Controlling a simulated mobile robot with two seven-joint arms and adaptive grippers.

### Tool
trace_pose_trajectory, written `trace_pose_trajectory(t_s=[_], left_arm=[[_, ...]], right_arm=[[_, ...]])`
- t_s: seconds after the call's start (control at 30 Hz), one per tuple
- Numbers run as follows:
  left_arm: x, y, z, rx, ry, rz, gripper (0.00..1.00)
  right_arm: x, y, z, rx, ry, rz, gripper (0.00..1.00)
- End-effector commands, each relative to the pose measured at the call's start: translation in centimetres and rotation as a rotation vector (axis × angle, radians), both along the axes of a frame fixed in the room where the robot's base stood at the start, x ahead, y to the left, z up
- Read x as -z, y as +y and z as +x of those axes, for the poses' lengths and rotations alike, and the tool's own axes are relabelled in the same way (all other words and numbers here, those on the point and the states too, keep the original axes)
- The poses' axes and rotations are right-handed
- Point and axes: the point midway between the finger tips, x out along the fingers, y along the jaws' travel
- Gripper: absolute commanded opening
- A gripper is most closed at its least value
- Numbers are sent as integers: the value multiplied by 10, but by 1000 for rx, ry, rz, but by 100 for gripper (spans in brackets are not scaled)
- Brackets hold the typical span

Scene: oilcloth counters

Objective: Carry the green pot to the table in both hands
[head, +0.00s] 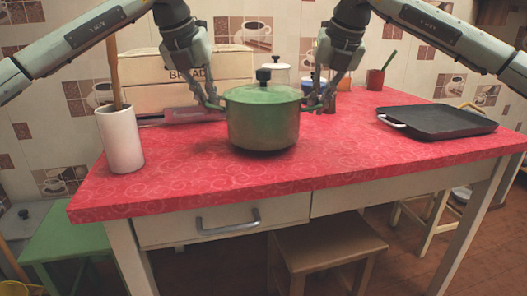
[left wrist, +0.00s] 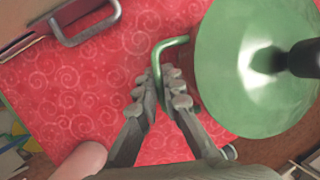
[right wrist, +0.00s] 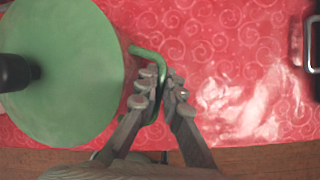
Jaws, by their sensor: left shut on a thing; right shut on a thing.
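The green pot (head: 263,125), with its lid and black knob on, is upright at the middle of the red-topped table (head: 200,168). I cannot tell whether its base touches the cloth. My left gripper (head: 219,104) is shut on the pot's left handle; the green handle (left wrist: 170,44) shows between the fingers in the left wrist view. My right gripper (head: 311,105) is shut on the opposite handle, and that handle (right wrist: 150,55) shows between the fingers in the right wrist view. The lid (left wrist: 250,60) (right wrist: 55,70) shows in both wrist views.
A white crock (head: 121,140) with a wooden stick stands at the left. A cream bread box (head: 175,75) and small jars stand behind the pot. A dark griddle (head: 437,121) and a red cup (head: 375,80) are at the right. A wooden stool (head: 325,243) is below. The cloth before the pot is clear.

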Motion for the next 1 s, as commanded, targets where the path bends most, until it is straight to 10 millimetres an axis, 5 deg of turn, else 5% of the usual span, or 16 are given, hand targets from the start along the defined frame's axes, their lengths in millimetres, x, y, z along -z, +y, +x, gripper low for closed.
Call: trace_pose_trajectory(t_s=[0.23,0.27,0.4,0.77,1.0], left_arm=[[18,1,0,-3,-4,-1,0],[15,1,0,-3,-1,1,11],[15,1,0,-3,0,1,28],[11,1,-1,0,-1,0,28],[-27,9,-16,-2,-5,-1,28]], right_arm=[[18,-1,1,3,-4,1,0],[15,-1,0,3,0,-1,10],[15,-1,0,2,0,-1,28],[15,0,0,0,0,0,28],[15,0,0,0,0,0,28]])
